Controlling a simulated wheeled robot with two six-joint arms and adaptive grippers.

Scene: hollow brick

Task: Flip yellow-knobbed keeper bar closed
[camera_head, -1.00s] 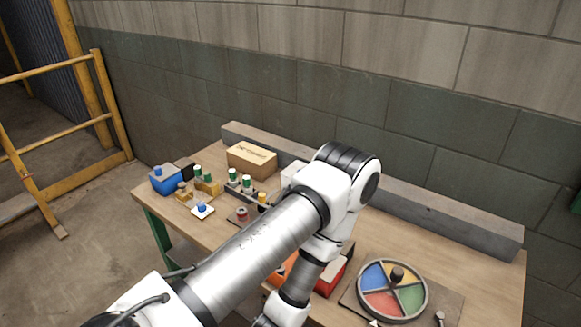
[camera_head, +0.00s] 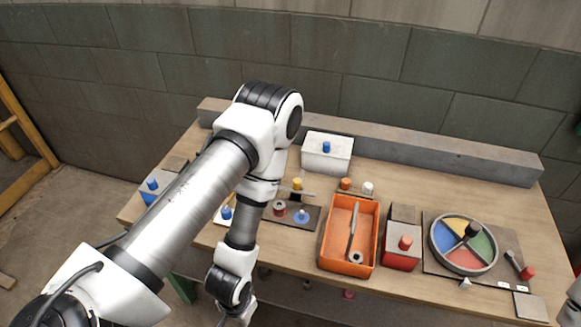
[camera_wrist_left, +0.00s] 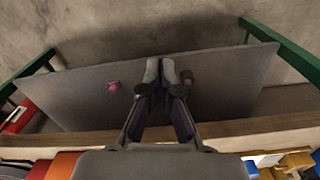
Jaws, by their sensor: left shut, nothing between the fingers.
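A yellow knob (camera_head: 297,184) stands on the bench. A thin grey bar (camera_head: 307,193) beside it reaches right over a dark base plate (camera_head: 311,225), which also carries a red-and-grey round piece (camera_head: 279,208) and a blue knob (camera_head: 302,215). I cannot tell how the bar is fastened. My left arm passes just left of them, its wrist low at the bench's front. In the left wrist view my left gripper (camera_wrist_left: 167,66) is shut and empty, beyond the bench's front edge, with a grey shelf behind it.
An orange bin (camera_head: 334,243) holds a grey tool. A white box with a blue knob (camera_head: 327,157), a red block (camera_head: 402,252) and a four-colour dial (camera_head: 464,244) stand around. A pink knob (camera_wrist_left: 113,86) shows on the lower shelf. A grey beam (camera_head: 430,149) runs along the back.

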